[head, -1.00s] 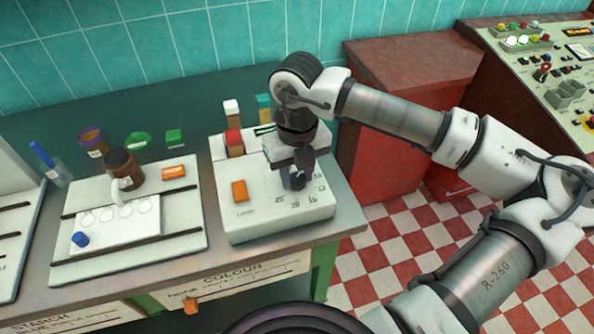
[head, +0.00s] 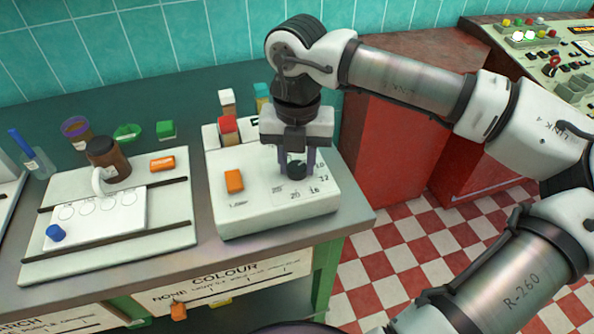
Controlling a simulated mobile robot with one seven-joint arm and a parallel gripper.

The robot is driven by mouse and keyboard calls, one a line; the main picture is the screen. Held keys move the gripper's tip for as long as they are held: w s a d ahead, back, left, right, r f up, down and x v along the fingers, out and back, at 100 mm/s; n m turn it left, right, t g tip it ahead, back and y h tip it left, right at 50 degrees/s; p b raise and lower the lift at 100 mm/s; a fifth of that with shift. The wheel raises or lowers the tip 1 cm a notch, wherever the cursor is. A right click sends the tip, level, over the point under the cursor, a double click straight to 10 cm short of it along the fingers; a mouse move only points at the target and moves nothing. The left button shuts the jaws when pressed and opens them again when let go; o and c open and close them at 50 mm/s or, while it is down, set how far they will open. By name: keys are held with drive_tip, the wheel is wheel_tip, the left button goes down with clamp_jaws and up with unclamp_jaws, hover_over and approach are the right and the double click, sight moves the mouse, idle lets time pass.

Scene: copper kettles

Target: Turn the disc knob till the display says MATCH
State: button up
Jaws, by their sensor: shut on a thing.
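The white instrument box (head: 255,206) stands on the bench. The dark disc knob (head: 296,171) is on its top at the right, inside a printed scale with numbers. My gripper (head: 297,164) points down over the knob, with its fingers on either side, shut on it. The display on the raised back part of the box is mostly hidden behind my gripper; only a dark mark on a pale ground shows, and I cannot read it.
An orange switch (head: 233,181) sits on the box left of the knob. Red-capped (head: 228,129) and white-capped vials stand at its back. A white tray (head: 180,238) with a brown bottle (head: 108,159) lies to the left. A red cabinet (head: 385,150) stands right.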

sight(297, 166)
drive_tip(key=shift+m+b, duration=1)
drive_tip(key=shift+m, duration=0.2)
drive_tip(key=o, duration=1)
drive_tip(key=shift+c, duration=0.2)
wheel_tip(297, 166, up, 14)
drive_tip(key=shift+f, duration=0.1)
